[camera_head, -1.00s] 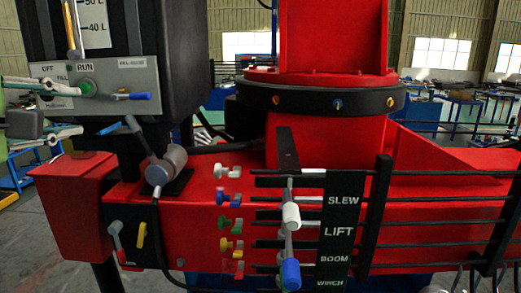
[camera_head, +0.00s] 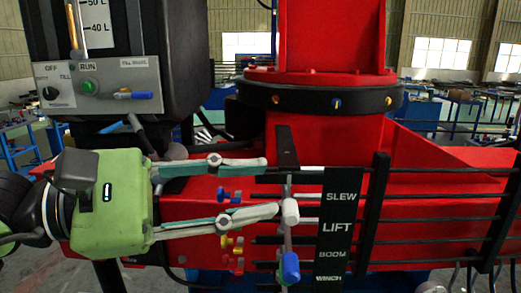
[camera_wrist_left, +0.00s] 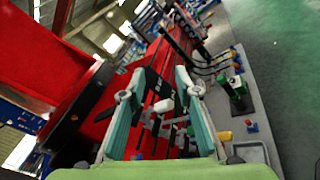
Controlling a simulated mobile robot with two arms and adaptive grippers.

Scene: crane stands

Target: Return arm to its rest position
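My left gripper (camera_head: 272,185) reaches in from the left in the head view, with its green body (camera_head: 110,205) in front of the red crane base. Its two fingers are spread apart with nothing between them, pointing right toward the lever with a white knob (camera_head: 290,212). Whether a fingertip touches that lever I cannot tell. In the left wrist view the gripper (camera_wrist_left: 158,80) is also open, with the white knob (camera_wrist_left: 163,105) showing beyond and between its fingers. My right gripper is in neither view.
A black label strip (camera_head: 338,228) and dark rails stand right of the gripper. A blue-ended lever (camera_head: 290,268) hangs below the white knob. The grey control panel (camera_head: 110,85) with its green button (camera_head: 88,87) is above left. Coloured valve handles (camera_head: 229,197) sit partly behind the fingers.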

